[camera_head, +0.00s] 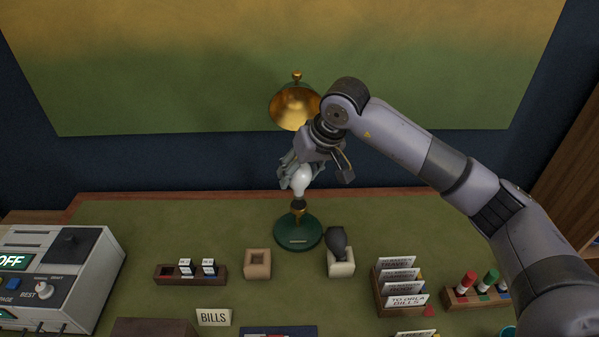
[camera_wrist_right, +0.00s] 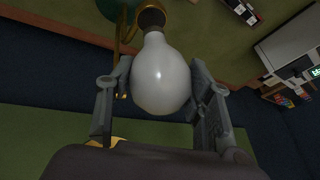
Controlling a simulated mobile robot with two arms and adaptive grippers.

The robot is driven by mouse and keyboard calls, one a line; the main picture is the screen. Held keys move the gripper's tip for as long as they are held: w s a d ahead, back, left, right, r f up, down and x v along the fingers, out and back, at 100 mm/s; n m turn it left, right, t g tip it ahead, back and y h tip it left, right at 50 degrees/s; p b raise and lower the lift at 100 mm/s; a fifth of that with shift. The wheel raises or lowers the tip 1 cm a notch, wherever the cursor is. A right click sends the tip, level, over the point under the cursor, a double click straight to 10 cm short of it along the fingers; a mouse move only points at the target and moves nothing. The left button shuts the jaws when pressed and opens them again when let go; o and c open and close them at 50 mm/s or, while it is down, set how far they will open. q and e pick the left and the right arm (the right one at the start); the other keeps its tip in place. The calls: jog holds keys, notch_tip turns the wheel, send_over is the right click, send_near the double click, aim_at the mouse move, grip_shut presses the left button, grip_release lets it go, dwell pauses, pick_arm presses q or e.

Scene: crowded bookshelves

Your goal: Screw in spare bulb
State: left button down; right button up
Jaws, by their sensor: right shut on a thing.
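My right gripper (camera_head: 301,172) is shut on a white bulb (camera_head: 301,186). In the right wrist view the bulb (camera_wrist_right: 162,75) sits between the two fingers, its narrow end pointing at a dark socket (camera_wrist_right: 151,18). The desk lamp has a round green base (camera_head: 298,236), a brass stem and a tilted brass shade (camera_head: 295,106). The bulb is upright, neck down, right at the lamp's socket (camera_head: 298,205); I cannot tell how deep it sits. My left gripper is not in view.
An empty square brown holder (camera_head: 257,264) stands left of the lamp. A grey device (camera_head: 62,270) fills the left.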

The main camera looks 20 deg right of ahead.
jog(key=shift+b, duration=0.35)
dwell(0.7)
jog(key=shift+f+b, duration=0.95)
jog(key=shift+b, duration=0.55)
dwell(1.3)
dwell(0.4)
jog(key=shift+m+t+h+b, duration=0.35)
jog(key=shift+m+b, duration=0.2)
jog(key=shift+m, duration=0.55)
jog(key=shift+a+m+h+b, duration=0.1)
jog(key=shift+m+h+b, duration=0.35)
jog(key=shift+m, duration=0.75)
jog(key=m+h, duration=0.2)
jog(key=m, duration=0.1)
jog(key=shift+r+m, duration=0.1)
jog(key=shift+m, duration=0.3)
jog(key=m+h, duration=0.1)
jog(key=m, duration=0.3)
jog(key=shift+w+r+h, duration=0.1)
jog(key=shift+h, duration=0.3)
jog(key=m+g+h, duration=0.1)
jog(key=m, duration=0.2)
jog(key=shift+m+g, duration=0.25)
jog(key=shift+m, duration=0.05)
